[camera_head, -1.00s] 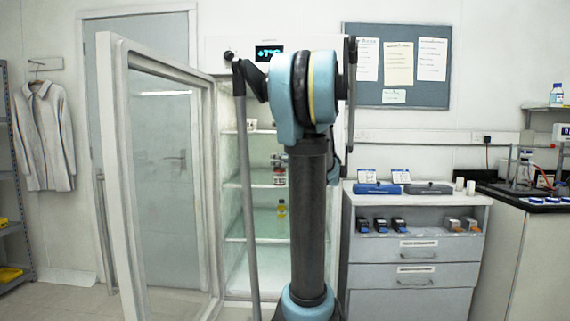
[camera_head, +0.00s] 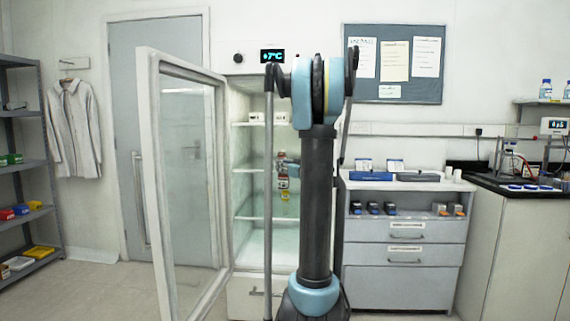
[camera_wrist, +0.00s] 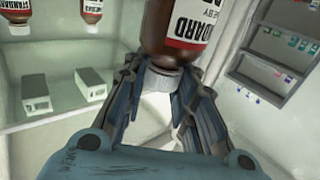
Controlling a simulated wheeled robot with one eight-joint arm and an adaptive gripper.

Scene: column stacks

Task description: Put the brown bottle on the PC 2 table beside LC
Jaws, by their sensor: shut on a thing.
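My gripper (camera_wrist: 160,105) is shut on a brown bottle (camera_wrist: 158,30) with a red, black and white label and a white cap. The bottle appears cap-down in the wrist view, where label text is upside down. Two similar bottles, a far left one (camera_wrist: 17,12) and another (camera_wrist: 92,9), stand apart at the top left of that view. No PC 2 table or LC can be identified in either view.
The glass fridge door (camera_head: 188,170) stands open at the left of my arm. A grey drawer cabinet (camera_head: 405,255) and a dark-topped bench (camera_head: 520,187) stand to the right. A shelf rack (camera_head: 38,160) is at far left. White boxes (camera_wrist: 36,97) sit on a shelf in the wrist view.

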